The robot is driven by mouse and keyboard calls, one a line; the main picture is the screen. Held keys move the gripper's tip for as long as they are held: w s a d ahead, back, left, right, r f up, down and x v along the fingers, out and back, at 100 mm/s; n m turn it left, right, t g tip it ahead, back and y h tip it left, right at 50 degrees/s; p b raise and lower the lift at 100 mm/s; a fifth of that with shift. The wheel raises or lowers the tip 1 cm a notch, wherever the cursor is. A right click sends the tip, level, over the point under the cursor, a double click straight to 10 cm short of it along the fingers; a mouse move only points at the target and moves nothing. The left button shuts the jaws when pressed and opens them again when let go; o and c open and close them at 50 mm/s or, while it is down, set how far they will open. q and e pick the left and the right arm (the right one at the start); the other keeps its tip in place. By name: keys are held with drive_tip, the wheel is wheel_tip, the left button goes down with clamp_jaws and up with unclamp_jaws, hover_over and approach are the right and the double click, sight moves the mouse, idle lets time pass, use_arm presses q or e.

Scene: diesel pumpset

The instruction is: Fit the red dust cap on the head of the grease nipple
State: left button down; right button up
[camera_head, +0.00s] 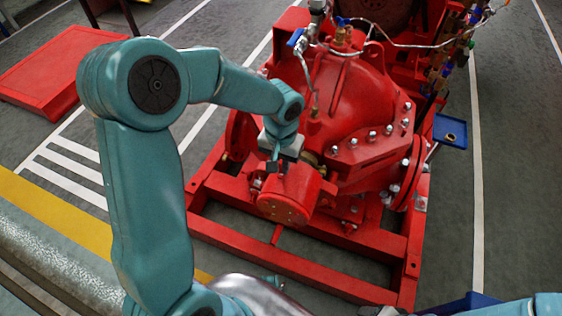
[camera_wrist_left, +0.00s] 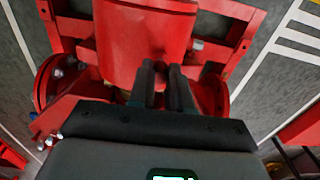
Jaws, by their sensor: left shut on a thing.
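My left gripper (camera_head: 272,167) is at the near end of the red pump, just above the red bearing housing (camera_head: 284,207). In the left wrist view its two dark fingers (camera_wrist_left: 162,70) are close together, pointing at the red housing (camera_wrist_left: 140,35). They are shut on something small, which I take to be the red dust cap. I cannot make the cap out against the red housing. The grease nipple cannot be made out in either view. My right gripper is out of view; only a bit of teal arm shows at the lower right in the head view.
The red pump casing (camera_head: 335,110) with bolted flanges rises behind the gripper. The red base frame (camera_head: 300,262) surrounds the housing. A small blue tray (camera_head: 450,131) lies at the right. A red plate (camera_head: 40,65) is on the floor at the far left.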

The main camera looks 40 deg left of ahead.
use_arm(q)
drive_tip(key=shift+f+b, duration=0.8)
drive_tip(key=shift+f, duration=0.15)
drive_tip(key=c, duration=1)
unclamp_jaws()
wheel_tip(320, 180, up, 16)
drive_tip(key=p, duration=0.3)
drive_tip(key=shift+r+p, duration=0.25)
drive_tip(key=shift+p, duration=0.05)
drive_tip(key=shift+s+f, duration=0.1)
drive_tip(key=shift+s, duration=0.05)
